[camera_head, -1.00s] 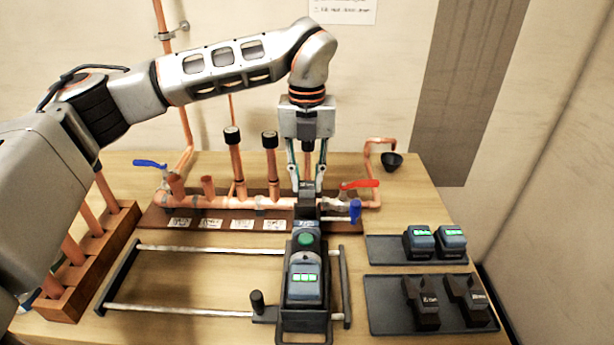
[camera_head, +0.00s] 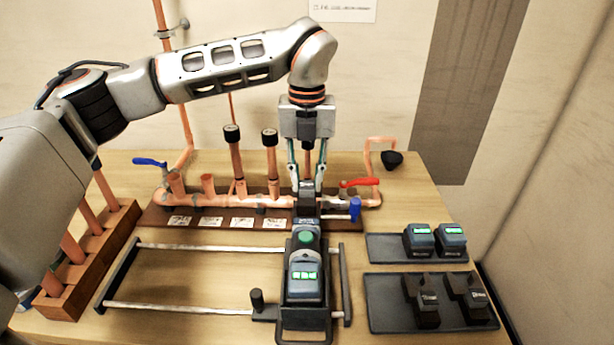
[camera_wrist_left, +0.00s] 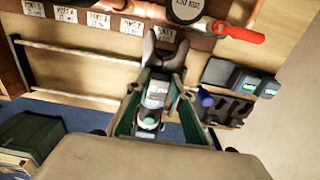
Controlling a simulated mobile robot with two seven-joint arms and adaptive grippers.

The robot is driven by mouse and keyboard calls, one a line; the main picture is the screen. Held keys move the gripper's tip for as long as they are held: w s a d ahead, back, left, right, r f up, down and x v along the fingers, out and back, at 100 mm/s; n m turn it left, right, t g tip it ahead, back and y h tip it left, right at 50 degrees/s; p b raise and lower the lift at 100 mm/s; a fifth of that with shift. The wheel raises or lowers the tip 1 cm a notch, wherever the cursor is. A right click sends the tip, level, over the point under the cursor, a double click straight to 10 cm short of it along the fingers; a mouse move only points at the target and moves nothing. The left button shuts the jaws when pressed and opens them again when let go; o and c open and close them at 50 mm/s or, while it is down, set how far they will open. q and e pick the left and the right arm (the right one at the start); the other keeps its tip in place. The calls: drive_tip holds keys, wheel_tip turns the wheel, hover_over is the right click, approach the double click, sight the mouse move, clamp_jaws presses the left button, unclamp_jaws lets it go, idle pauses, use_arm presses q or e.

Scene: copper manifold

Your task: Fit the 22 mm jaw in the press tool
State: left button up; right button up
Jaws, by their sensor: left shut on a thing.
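The press tool (camera_head: 305,267) lies on the rail carriage, its nose towards the manifold, with a green button and a lit green display. My left gripper (camera_head: 308,190) points down and is shut on a dark jaw (camera_head: 307,204) at the tool's nose. In the left wrist view the forked jaw (camera_wrist_left: 165,52) lies in line with the press tool (camera_wrist_left: 152,105), between the fingers. I cannot tell whether it is fully seated, and its size marking is not readable. Two other dark jaws (camera_head: 422,303) (camera_head: 467,297) lie in the lower right tray. My right gripper is not in view.
The lower tray (camera_head: 382,314) and upper tray (camera_head: 385,248), with two batteries (camera_head: 436,240), stand at the right. The copper manifold (camera_head: 235,203) with red and blue handles runs behind the tool. A wooden pipe rack (camera_head: 122,222) stands left. Bare rails (camera_head: 190,250) cross the table.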

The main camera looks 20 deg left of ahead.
use_arm(q)
drive_tip(key=shift+f+b, duration=0.55)
drive_tip(key=shift+f, duration=0.25)
drive_tip(key=shift+f+b, duration=0.45)
drive_tip(key=shift+f, duration=0.3)
idle(0.4)
drive_tip(key=o, duration=1.6)
drive_tip(key=shift+f, duration=0.1)
drive_tip(key=shift+c, duration=0.2)
